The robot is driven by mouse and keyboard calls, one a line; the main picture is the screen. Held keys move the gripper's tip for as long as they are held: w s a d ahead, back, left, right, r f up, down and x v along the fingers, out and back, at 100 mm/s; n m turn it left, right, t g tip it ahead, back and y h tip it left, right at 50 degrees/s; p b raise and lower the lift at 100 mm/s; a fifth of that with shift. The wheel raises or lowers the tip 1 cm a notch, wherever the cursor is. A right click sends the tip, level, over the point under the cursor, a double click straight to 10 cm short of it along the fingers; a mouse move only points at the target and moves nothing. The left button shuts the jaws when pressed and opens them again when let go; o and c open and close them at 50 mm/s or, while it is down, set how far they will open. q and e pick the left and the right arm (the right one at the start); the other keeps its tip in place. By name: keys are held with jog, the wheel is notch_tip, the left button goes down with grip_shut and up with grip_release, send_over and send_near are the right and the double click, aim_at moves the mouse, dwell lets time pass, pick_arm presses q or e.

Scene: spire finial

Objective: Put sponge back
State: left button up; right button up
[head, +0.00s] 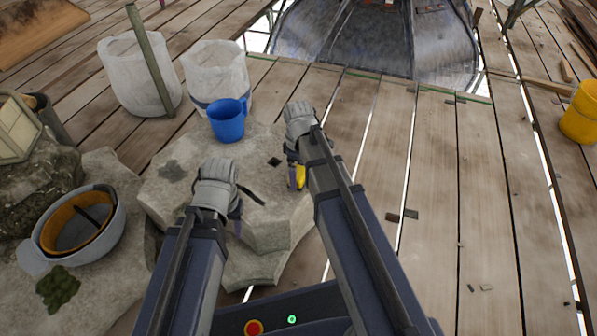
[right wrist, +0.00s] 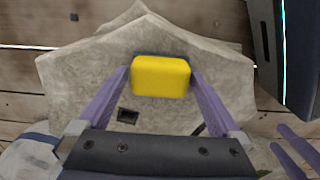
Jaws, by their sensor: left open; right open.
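The yellow sponge (right wrist: 160,77) is in the right wrist view, between the two purple fingertips of my right gripper (right wrist: 160,72). A darker layer shows along its far edge. The fingers stand one on each side, close to it; my right gripper is open, and I cannot tell whether they touch it. In the head view the sponge (head: 300,177) is partly hidden by my right gripper (head: 296,178), at the right edge of the pale stone block (head: 180,200). My left gripper (head: 237,217) is open and empty over the block's front part.
A blue mug (head: 227,121) stands at the back of the block. Two whitish buckets (head: 140,80) are behind it. A helmet-like bowl (head: 105,235) lies at left on stone. A yellow bucket (head: 580,115) stands far right. The plank floor at right is mostly clear, with gaps.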

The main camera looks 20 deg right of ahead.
aim_at(298, 172)
notch_tip(298, 172, up, 12)
jog(key=p, duration=1.1)
jog(key=s+a+m+h, duration=0.1)
jog(key=s+a+m, duration=0.6)
jog(key=s+a, duration=0.3)
jog(key=s, duration=0.4)
jog(key=shift+a+f, duration=0.2)
jog(key=shift+s, duration=0.1)
notch_tip(298, 172, up, 39)
jog(key=p, duration=3.9)
